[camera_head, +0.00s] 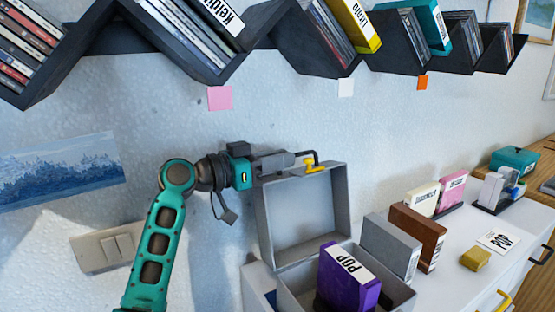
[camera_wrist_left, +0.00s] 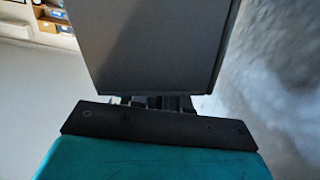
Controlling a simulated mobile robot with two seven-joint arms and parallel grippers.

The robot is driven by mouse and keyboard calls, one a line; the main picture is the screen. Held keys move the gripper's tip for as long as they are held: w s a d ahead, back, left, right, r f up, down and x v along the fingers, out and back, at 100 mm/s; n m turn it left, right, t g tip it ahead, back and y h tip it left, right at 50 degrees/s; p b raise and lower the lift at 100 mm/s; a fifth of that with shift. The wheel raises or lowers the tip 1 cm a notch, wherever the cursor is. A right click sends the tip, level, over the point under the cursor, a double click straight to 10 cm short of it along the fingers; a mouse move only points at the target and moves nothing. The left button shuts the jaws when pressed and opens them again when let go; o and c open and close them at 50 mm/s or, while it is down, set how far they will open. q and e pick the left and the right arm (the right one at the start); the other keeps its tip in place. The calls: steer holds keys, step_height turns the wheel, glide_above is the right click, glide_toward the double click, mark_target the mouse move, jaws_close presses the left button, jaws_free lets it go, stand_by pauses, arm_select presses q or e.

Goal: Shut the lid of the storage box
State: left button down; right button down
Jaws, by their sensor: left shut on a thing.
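The grey storage box (camera_head: 386,300) stands on a white surface at the lower middle of the head view. Its lid (camera_head: 305,215) stands up, open, at the back near the wall. A purple divider marked POP (camera_head: 345,280) stands inside the box. My left gripper (camera_head: 312,163) is at the lid's top edge and is shut on the lid. The lid's grey panel (camera_wrist_left: 150,45) fills the upper middle of the left wrist view; the fingertips are mostly hidden behind it there. My right gripper is not in view.
A grey block (camera_head: 390,247) and a brown block (camera_head: 418,235) stand right of the box. A yellow block (camera_head: 475,258) and a POP card (camera_head: 498,240) lie further right. Dark zigzag shelves (camera_head: 195,60) with discs hang above my arm.

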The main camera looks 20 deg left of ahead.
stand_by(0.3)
arm_select(q)
steer(key=shift+s+d+r, duration=0.25)
steer(key=shift+s+d, duration=0.1)
steer(key=shift+s, duration=0.05)
steer(key=s+d+m+b, duration=0.1)
steer(key=s+d+m, duration=0.5)
steer(key=s+d, duration=0.3)
steer(key=shift+r, duration=0.3)
